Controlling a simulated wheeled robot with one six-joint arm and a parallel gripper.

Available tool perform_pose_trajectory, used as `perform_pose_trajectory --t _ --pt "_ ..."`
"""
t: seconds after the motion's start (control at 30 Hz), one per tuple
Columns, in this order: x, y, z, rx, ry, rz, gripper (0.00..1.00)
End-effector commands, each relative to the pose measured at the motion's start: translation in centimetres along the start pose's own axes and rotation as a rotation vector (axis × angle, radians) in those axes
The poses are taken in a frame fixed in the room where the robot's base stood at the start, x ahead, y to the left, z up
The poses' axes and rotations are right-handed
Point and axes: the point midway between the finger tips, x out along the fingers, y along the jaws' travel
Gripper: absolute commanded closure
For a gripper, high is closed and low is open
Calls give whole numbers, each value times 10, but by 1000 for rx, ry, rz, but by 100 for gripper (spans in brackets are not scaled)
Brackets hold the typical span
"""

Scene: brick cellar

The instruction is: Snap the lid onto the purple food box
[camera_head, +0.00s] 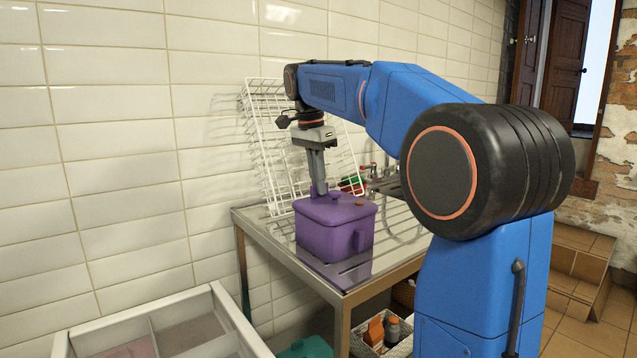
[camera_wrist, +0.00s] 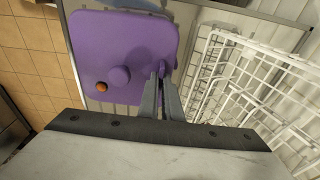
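The purple food box (camera_head: 338,240) stands upright on the metal table. Its purple lid (camera_head: 318,207) lies on top of it; I cannot tell whether every edge is fully seated. The lid's round knob (camera_wrist: 118,76) and a small orange button (camera_wrist: 101,87) show in the wrist view. My gripper (camera_head: 320,190) points down at the lid, with its fingers together and nothing between them. The fingertips, also in the wrist view (camera_wrist: 160,70), are beside the knob near the lid's edge, at or very close to its surface.
A white wire rack (camera_head: 268,150) leans against the tiled wall behind the box. A red and green item (camera_head: 352,185) and a tap (camera_head: 372,172) are behind it. Bare metal tabletop (camera_head: 405,235) lies to the right. A white divided drawer (camera_head: 225,315) is at front left.

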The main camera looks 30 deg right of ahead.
Motion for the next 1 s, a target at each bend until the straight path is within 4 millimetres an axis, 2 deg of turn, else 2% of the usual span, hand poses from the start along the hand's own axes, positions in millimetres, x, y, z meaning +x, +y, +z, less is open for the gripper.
perform_pose_trajectory --t 0.23,0.33,0.53,0.57,0.63,1.0 --pt "0 0 0 0 0 0 100" --pt "0 0 0 0 0 0 74" --pt "0 0 0 0 0 0 73" --pt "0 0 0 0 0 0 71" --pt "0 0 0 0 0 0 55" --pt "-2 0 0 0 0 0 55"
